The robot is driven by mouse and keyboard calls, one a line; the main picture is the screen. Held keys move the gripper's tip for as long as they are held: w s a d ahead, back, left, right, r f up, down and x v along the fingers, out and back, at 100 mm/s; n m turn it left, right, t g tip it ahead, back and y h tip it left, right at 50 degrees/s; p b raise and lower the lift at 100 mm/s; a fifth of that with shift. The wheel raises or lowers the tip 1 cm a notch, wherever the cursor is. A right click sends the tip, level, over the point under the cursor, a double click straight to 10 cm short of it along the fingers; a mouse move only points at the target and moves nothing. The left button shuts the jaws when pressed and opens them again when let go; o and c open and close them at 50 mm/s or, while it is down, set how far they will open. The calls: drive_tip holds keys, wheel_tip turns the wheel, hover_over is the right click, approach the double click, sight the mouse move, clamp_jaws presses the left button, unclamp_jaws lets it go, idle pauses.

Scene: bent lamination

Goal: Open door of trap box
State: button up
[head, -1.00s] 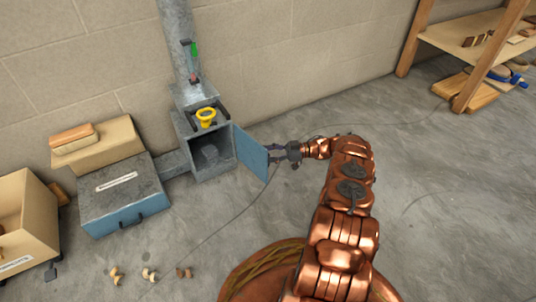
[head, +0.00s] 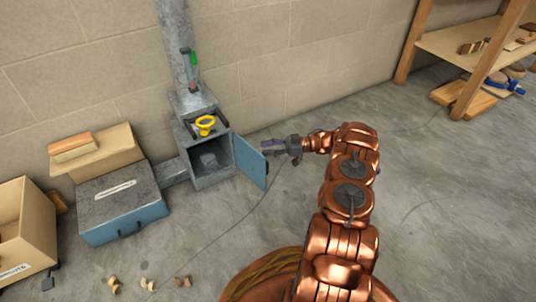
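The trap box (head: 183,151) is a grey metal box at the foot of a vertical duct against the wall. Its front opening shows a dark inside with a grey shape in it. The blue door (head: 249,162) is hinged on the right side of the opening and stands swung well out from it. A yellow ring-shaped part (head: 205,125) sits on top of the box. My gripper (head: 270,147) is by the door's outer upper edge. Its fingers look spread, with nothing visible held; whether one touches the door is unclear.
A grey and blue case (head: 125,228) joins the box on the left, with an open cardboard box (head: 98,152) behind it. Another carton (head: 25,235) stands far left. Small wooden pieces (head: 148,284) lie in front. The floor right of my arm is clear up to a wooden shelf (head: 455,48).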

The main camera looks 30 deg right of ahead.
drive_tip(key=shift+r, duration=1.35)
